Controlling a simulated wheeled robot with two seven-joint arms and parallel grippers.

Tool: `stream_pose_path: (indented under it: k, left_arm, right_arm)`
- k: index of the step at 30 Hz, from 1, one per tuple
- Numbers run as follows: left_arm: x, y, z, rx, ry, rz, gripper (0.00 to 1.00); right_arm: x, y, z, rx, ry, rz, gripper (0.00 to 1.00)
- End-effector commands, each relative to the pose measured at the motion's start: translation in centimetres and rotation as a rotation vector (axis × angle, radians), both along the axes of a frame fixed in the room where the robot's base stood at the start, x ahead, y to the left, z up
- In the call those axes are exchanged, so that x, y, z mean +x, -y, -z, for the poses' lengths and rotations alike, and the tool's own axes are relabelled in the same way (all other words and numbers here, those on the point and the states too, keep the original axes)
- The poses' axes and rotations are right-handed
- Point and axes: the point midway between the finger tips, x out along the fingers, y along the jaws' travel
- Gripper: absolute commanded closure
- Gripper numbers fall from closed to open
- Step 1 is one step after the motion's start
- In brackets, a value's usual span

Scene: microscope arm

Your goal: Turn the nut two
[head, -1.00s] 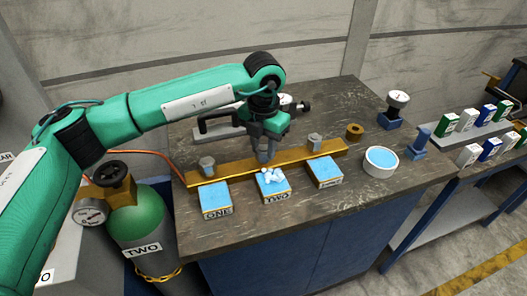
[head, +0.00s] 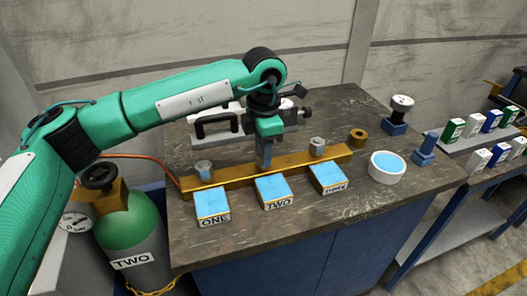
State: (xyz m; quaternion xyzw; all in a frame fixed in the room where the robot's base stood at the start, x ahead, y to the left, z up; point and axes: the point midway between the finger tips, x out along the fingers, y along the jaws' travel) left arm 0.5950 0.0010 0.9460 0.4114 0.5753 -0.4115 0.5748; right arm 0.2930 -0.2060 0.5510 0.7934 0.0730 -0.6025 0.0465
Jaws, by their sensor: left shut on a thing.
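My left gripper (head: 264,160) points down at the middle of the brass bar (head: 225,178), behind the blue-topped box labelled TWO (head: 273,189). It is shut on the middle nut, which its fingers hide. A grey hex nut (head: 204,170) stands on the bar behind the box labelled ONE (head: 211,203). Another grey nut (head: 317,147) stands behind the third box (head: 328,178). The blue top of box TWO is clear. My right gripper is not in view.
A brass ring (head: 358,137), a white bowl with blue content (head: 386,167) and a gauge on a blue base (head: 401,108) stand at right on the bench. A black-handled grey item (head: 215,124) is behind the bar. A green cylinder (head: 128,229) stands left of the bench.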

Motion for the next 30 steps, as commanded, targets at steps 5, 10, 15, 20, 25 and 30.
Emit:
stream_pose_path:
  k: [5, 10, 15, 20, 25, 30]
  left_arm:
    - [0.07, 0.03, -0.17, -0.002, 0.003, 0.025, 0.90]
    - [0.08, 0.02, -0.20, -0.002, 0.003, 0.031, 0.90]
    - [0.08, 0.02, -0.21, -0.002, 0.004, 0.031, 0.90]
    - [0.07, 0.02, -0.20, -0.002, 0.003, 0.030, 0.48]
    - [0.04, 0.01, -0.11, -0.002, 0.002, 0.030, 0.45]
    - [0.04, 0.01, -0.30, -0.001, 0.001, 0.030, 0.45]
  right_arm:
    - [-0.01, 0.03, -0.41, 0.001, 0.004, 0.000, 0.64]
    - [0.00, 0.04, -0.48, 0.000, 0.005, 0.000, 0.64]
    - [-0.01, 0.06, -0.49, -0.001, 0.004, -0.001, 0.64]
    - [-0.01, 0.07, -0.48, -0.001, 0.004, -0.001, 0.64]
    - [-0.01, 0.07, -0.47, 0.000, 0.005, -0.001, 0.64]
    - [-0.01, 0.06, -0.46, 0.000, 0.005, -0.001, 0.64]
